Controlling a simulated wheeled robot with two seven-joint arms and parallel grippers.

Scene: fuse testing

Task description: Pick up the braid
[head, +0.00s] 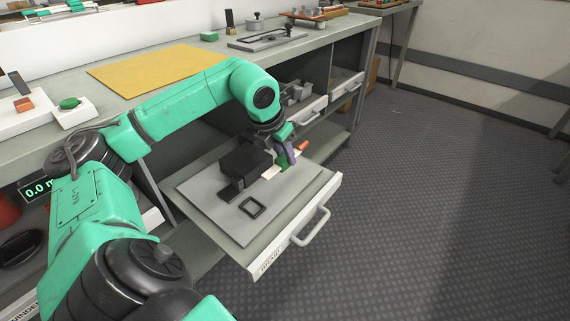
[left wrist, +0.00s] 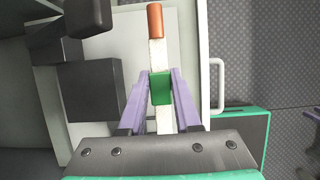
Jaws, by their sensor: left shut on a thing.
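The braid (head: 303,146) is a pale strip with an orange end and a green block at its middle. In the left wrist view, the braid's orange end (left wrist: 155,20) points to the top and the green block sits between the fingers. My left gripper (head: 287,158) is over the pulled-out drawer (head: 226,258). In the left wrist view, the purple fingers of my left gripper (left wrist: 161,92) are shut on the green block. I cannot tell whether the braid touches the drawer's grey panel. My right gripper is out of view.
The drawer's handle (head: 311,228) sticks out in front. A yellow mat (head: 155,68) lies on the bench above. The floor at right is clear.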

